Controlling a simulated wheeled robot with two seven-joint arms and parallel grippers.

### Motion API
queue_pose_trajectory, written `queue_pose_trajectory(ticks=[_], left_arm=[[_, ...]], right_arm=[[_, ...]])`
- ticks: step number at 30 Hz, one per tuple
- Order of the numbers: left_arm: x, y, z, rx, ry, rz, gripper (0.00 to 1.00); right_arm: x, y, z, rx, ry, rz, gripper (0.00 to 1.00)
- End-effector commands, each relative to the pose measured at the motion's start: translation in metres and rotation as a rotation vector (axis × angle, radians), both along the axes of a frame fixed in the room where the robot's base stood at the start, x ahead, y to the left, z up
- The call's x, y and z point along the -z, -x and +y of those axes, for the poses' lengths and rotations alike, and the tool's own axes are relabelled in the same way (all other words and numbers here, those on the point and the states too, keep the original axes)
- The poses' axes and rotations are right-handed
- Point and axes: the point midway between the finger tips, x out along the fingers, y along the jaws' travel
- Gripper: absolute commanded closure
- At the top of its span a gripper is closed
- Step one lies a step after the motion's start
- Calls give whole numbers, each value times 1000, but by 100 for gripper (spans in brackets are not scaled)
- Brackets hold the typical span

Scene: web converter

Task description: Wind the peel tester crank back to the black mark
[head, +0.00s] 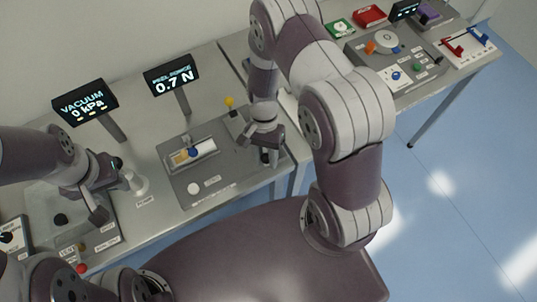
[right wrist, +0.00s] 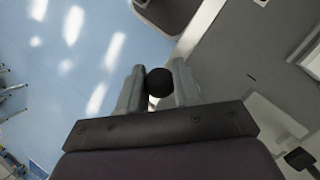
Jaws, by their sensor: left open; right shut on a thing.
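The peel tester is a grey base plate (head: 225,185) on the bench, with a white-framed slot holding a tan strip and a blue knob (head: 193,152). The peel force display (head: 172,82) behind it reads 0.7 N. My right gripper (head: 265,145) is at the plate's right side, shut on the black crank knob (head: 265,157). In the right wrist view the dark round knob (right wrist: 158,82) sits between the two fingers. The crank arm and the black mark cannot be made out. My left gripper (head: 107,190) is open over the left station, apart from the tester.
A vacuum display (head: 86,103) reads 0 kPa. A white pump piece (head: 136,183) stands between my left gripper and the tester. A yellow ball-topped lever (head: 229,101) rises behind the plate. Another bench with instruments (head: 400,60) is at the upper right; blue floor lies beyond.

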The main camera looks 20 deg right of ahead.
Motion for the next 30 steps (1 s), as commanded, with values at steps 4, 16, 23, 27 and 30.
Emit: queue_pose_trajectory(ticks=[4, 16, 23, 27, 30], left_arm=[[0, 0, 0, 0, 0, 0, 57], [-1, 0, 0, 0, 0, 0, 57], [0, 0, 0, 0, 0, 0, 57], [0, 0, 0, 0, 0, 0, 57], [0, 0, 0, 0, 0, 0, 57]], right_arm=[[-1, -2, 2, 41, 1, -3, 97], [-1, -2, 3, 66, 0, -4, 97], [0, -2, 3, 66, 0, -4, 47], [0, -1, 3, 65, 0, -2, 42], [0, -1, 3, 64, 0, -2, 42]])
